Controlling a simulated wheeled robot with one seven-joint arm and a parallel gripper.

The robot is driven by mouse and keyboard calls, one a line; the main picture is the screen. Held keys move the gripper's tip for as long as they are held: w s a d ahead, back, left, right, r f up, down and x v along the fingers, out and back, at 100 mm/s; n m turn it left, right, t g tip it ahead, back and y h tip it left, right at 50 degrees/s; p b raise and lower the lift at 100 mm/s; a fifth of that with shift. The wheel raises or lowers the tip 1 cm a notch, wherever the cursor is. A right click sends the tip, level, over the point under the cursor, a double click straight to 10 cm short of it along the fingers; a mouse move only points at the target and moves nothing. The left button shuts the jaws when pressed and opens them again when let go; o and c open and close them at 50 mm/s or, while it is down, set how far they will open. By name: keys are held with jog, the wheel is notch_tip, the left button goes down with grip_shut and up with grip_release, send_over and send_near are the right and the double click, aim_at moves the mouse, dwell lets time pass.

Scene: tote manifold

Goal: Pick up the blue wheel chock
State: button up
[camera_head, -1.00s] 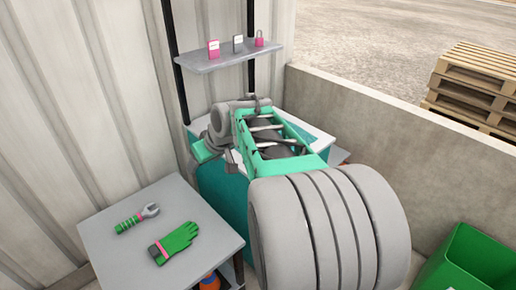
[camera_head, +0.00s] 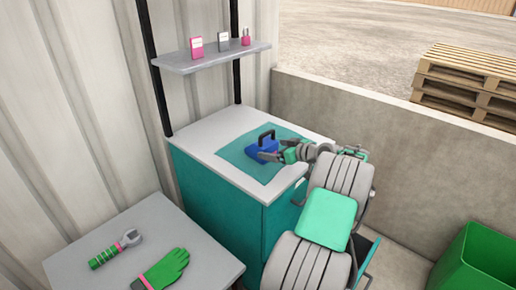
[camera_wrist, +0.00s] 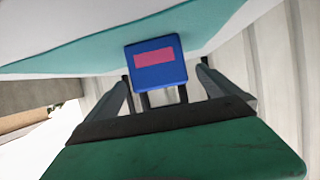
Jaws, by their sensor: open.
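The blue wheel chock (camera_head: 262,150) stands on the teal mat on top of the teal cabinet and has a dark handle on top. In the wrist view the chock (camera_wrist: 157,62) shows a blue face with a pink-red patch, ahead of and between my two fingers. My gripper (camera_head: 272,152) is open, close to the chock from the right in the head view. In the wrist view my gripper (camera_wrist: 160,90) has its fingers spread to either side of the chock. I cannot tell whether a finger touches it.
The cabinet top (camera_head: 210,136) is otherwise clear. A grey shelf (camera_head: 212,58) above it holds small pink and grey items. A grey table (camera_head: 75,262) at lower left bears a wrench (camera_head: 115,248) and a green glove (camera_head: 163,268). A concrete wall (camera_head: 400,140) and green bin (camera_head: 478,258) are at right.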

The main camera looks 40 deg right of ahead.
aim_at(261, 143)
jog(key=x, duration=0.3)
jog(key=p+x, duration=0.1)
jog(key=x, duration=0.3)
jog(key=shift+w+d+f, duration=0.15)
jog(key=shift+w+d, duration=0.05)
jog(key=shift+w, duration=0.1)
jog(key=c, duration=1.7)
jog(key=shift+c, duration=0.9)
